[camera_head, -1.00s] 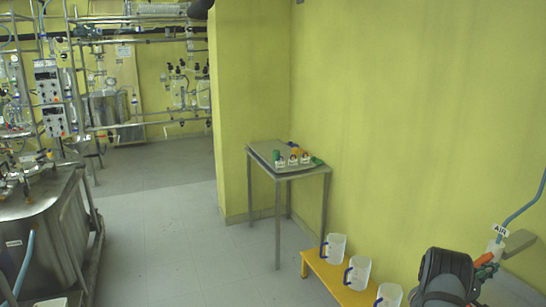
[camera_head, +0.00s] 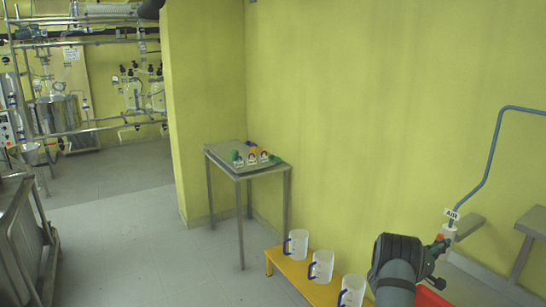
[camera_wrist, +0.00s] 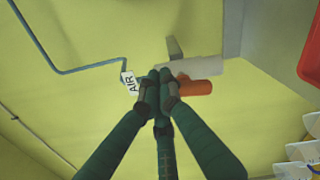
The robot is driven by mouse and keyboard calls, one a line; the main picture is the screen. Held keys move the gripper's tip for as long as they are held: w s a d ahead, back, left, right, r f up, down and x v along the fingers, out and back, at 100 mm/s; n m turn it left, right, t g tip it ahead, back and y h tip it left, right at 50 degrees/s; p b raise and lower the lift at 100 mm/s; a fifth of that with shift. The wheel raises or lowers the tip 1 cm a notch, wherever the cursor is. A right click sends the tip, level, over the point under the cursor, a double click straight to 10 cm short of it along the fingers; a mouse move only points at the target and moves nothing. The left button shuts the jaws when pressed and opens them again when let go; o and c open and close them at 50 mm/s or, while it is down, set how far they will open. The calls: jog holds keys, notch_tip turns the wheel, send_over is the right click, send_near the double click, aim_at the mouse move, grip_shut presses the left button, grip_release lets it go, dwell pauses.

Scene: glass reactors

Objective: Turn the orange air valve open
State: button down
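The orange valve handle (camera_wrist: 196,87) sticks out to the right from behind my fingertips in the wrist view. Its valve is on the yellow wall beside a white AIR label (camera_wrist: 129,84), with a blue hose running off to the left. My gripper (camera_wrist: 160,77) has its dark green fingers drawn together at the tips, right against or just in front of the handle's left part. I cannot tell whether they touch it. In the head view my gripper (camera_head: 440,246) is at the valve, below the AIR label (camera_head: 452,214), and hides most of the handle.
A yellow bench (camera_head: 272,255) with several clear jugs (camera_head: 320,266) stands along the wall to the left. Behind it is a metal table (camera_head: 226,167) with small bottles. A red object (camera_head: 428,297) is below my gripper. A grey bench (camera_head: 534,222) is at the right edge.

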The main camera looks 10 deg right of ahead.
jog(key=shift+r, duration=0.15)
dwell(0.4)
jog(key=b+v, duration=0.1)
jog(key=v, duration=0.5)
jog(key=shift+s+r, duration=0.15)
jog(key=shift+s, duration=0.1)
